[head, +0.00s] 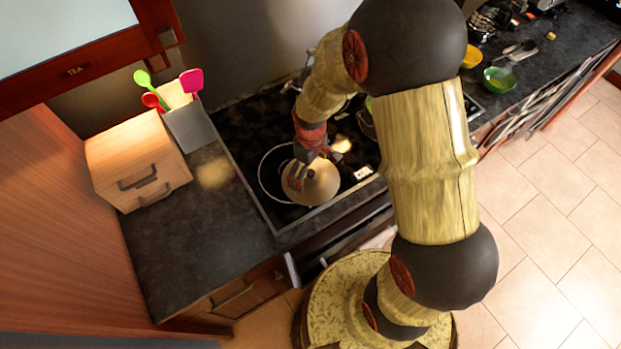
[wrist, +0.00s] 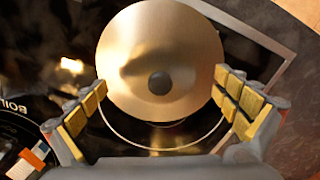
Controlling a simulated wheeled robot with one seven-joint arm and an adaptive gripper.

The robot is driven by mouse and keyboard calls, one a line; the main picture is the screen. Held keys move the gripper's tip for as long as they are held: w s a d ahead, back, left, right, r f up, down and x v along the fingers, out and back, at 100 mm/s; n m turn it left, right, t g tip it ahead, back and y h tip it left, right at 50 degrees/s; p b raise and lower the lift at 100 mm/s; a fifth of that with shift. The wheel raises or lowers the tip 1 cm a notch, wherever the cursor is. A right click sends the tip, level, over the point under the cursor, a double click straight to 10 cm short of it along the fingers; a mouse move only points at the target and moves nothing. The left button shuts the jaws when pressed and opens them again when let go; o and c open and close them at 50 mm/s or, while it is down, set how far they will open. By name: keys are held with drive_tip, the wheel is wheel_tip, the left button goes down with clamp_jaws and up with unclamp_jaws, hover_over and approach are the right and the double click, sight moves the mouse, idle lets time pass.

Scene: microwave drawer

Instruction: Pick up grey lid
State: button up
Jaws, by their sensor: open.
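The grey lid (head: 317,185) is a round, brushed-metal disc on the black cooktop (head: 236,131). In the wrist view the lid (wrist: 160,40) fills the upper middle, with a dark round knob (wrist: 159,83) at its centre. My gripper (head: 297,176) is over the lid in the head view and covers part of it. In the wrist view my gripper (wrist: 163,93) is open, with one finger at each side of the knob and nothing held between them. I cannot tell how far the fingertips are above the lid.
A wooden drawer box (head: 135,160) and a grey utensil holder (head: 190,128) stand left of the cooktop. The dark counter (head: 190,240) in front of them is clear. A green bowl (head: 499,79) sits on the far right counter.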

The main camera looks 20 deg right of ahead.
drive_tip(key=shift+f, duration=0.25)
drive_tip(key=shift+c, duration=0.9)
